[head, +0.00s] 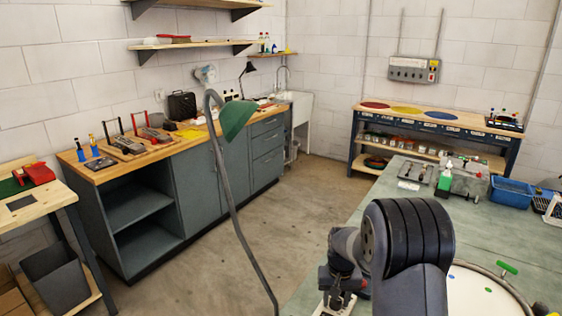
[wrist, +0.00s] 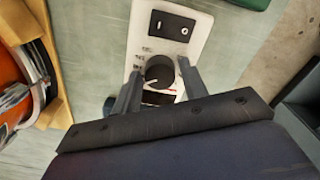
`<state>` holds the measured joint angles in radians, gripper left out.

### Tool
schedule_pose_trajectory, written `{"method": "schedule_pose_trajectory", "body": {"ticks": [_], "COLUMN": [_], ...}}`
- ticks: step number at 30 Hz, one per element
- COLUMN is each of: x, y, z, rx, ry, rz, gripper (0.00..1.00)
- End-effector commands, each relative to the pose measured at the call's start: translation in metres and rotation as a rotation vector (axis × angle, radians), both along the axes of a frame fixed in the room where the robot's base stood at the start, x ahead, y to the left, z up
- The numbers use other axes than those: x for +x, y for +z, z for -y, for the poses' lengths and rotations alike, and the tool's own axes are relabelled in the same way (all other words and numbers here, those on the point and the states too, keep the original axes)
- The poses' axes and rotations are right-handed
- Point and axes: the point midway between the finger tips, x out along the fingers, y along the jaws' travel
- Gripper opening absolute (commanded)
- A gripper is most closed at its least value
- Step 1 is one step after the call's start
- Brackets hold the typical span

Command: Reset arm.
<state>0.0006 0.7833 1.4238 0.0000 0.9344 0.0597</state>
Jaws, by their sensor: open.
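My gripper (head: 338,300) hangs at the bottom of the head view, low over the near left edge of the green-grey bench (head: 372,212). My dark arm hides part of the bench there. In the wrist view my gripper (wrist: 160,72) is open, with its two fingers apart and nothing held between them. I cannot tell whether the fingers touch the plate.
A drum (head: 478,290) with a green-handled fitting lies right of my arm. In the wrist view, an orange drum (wrist: 12,85) lies left. Open floor (head: 290,205) lies left of the bench.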

Motion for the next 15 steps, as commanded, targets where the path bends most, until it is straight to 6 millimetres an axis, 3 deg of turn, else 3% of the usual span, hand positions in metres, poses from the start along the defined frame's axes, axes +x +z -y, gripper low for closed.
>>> {"method": "schedule_pose_trajectory", "body": {"ticks": [15], "x": [-0.0004], "y": [0.0030], "z": [0.0000], "rx": [0.000], "ry": [0.422], "rz": [-0.001], "gripper": [0.41]}}
